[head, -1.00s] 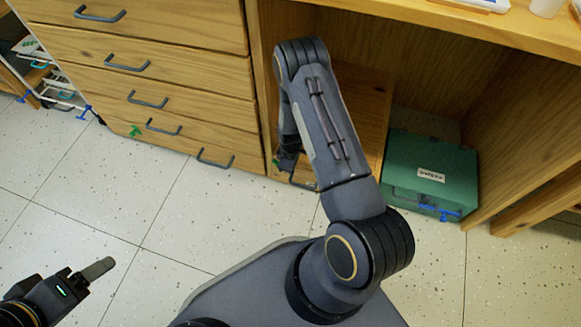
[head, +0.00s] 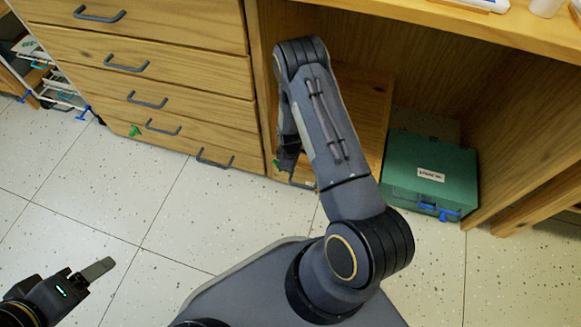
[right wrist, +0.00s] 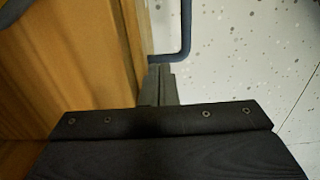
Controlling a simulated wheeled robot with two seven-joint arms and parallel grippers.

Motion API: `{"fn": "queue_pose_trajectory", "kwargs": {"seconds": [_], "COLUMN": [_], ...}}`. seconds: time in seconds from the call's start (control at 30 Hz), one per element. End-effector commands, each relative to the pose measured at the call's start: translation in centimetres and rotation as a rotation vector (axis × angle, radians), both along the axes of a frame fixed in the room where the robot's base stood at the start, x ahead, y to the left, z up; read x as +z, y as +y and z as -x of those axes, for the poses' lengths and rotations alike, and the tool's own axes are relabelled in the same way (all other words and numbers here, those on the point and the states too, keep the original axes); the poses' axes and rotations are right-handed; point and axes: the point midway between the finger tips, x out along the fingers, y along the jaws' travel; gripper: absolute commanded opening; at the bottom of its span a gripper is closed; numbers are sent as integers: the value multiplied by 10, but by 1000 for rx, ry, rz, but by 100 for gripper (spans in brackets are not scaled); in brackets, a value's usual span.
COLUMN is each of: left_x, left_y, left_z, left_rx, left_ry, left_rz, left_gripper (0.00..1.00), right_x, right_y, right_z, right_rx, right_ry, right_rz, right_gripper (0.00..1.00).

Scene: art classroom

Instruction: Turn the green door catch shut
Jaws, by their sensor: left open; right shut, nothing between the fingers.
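A small green catch (head: 276,163) shows at the edge of the cabinet post, just left of my right gripper and beside the wooden door panel (head: 368,105). My arm hides part of that door. I cannot tell how the catch is turned. My right gripper (head: 288,160) is shut and empty, close to the catch; whether they touch is unclear. In the right wrist view its shut fingers (right wrist: 160,86) point at a grey-blue handle (right wrist: 184,30), with no catch visible. My left gripper (head: 97,270) is open and empty over the floor at lower left.
Another green catch (head: 135,131) sits on the drawer unit (head: 150,75), whose drawers carry grey handles. A green box (head: 430,170) with blue latches stands in the open bay at right. The speckled floor (head: 200,215) in front is clear.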

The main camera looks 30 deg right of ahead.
Motion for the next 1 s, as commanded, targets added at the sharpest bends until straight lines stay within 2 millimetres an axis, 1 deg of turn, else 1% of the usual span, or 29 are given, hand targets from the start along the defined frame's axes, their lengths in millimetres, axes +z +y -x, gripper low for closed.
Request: {"fn": "queue_pose_trajectory", "kwargs": {"seconds": [0.27,0.67,1.0], "left_x": [0,-1,0], "left_y": [0,0,0], "left_z": [0,0,0], "left_rx": [0,0,0], "left_ry": [0,0,0], "left_rz": [0,0,0], "left_gripper": [65,65,65], "right_x": [1,8,8], "right_y": [1,12,10], "right_z": [-1,-14,-12], "right_rx": [1,2,0], "right_ry": [0,-7,-3], "right_rz": [0,-2,-1], "right_gripper": [0,0,0]}}
